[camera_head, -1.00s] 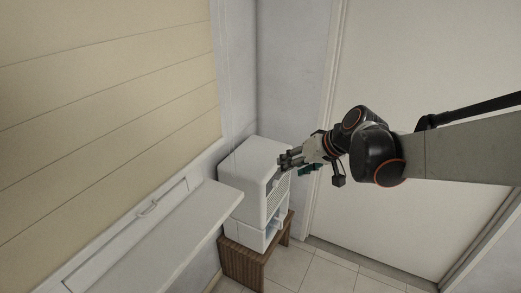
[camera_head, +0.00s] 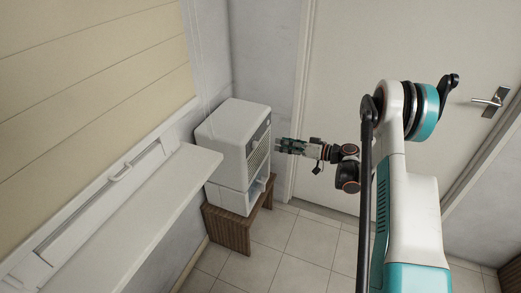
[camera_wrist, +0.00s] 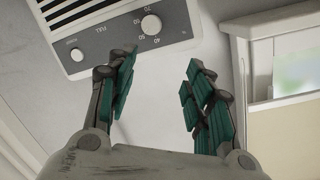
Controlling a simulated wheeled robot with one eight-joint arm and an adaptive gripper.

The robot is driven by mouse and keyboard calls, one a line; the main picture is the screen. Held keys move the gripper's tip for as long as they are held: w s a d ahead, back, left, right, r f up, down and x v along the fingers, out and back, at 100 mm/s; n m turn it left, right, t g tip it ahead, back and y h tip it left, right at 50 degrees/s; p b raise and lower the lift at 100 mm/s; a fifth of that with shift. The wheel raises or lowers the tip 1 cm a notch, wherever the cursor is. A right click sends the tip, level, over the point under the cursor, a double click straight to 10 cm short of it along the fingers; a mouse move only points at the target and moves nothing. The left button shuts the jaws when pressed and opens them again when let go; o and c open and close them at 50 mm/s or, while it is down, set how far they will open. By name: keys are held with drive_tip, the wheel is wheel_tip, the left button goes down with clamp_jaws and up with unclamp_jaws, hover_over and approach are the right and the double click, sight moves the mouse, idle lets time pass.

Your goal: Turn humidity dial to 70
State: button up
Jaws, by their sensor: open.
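The white dehumidifier (camera_head: 222,128) stands on a small wooden stand in the head view. In the wrist view its grey control panel shows a round white dial (camera_wrist: 151,25) with the numbers 40 to 70 around it. The dial's pointer is too small to read. My gripper (camera_head: 278,146) is just right of the dehumidifier's front. In the wrist view my gripper (camera_wrist: 160,68) is open and empty, its fingers below the dial and apart from it.
The wooden stand (camera_head: 229,229) rests on the tiled floor (camera_head: 300,238). A white ledge (camera_head: 135,215) juts out at left. A closed door (camera_head: 385,60) is behind my arm. A pale framed edge (camera_wrist: 290,105) shows at right in the wrist view.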

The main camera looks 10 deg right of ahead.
sight(257, 146)
wheel_tip(257, 146, down, 6)
drive_tip(key=s+d+t+y, duration=0.1)
drive_tip(key=d, duration=0.1)
drive_tip(key=shift+n, duration=0.4)
drive_tip(key=b+x, duration=0.1)
drive_tip(key=x, duration=0.3)
drive_tip(key=b+x, duration=0.2)
drive_tip(key=x, duration=0.3)
drive_tip(key=b+x, duration=0.1)
drive_tip(key=x, duration=0.3)
drive_tip(key=shift+a+r, duration=0.2)
drive_tip(key=shift+r, duration=0.1)
drive_tip(key=c, duration=1)
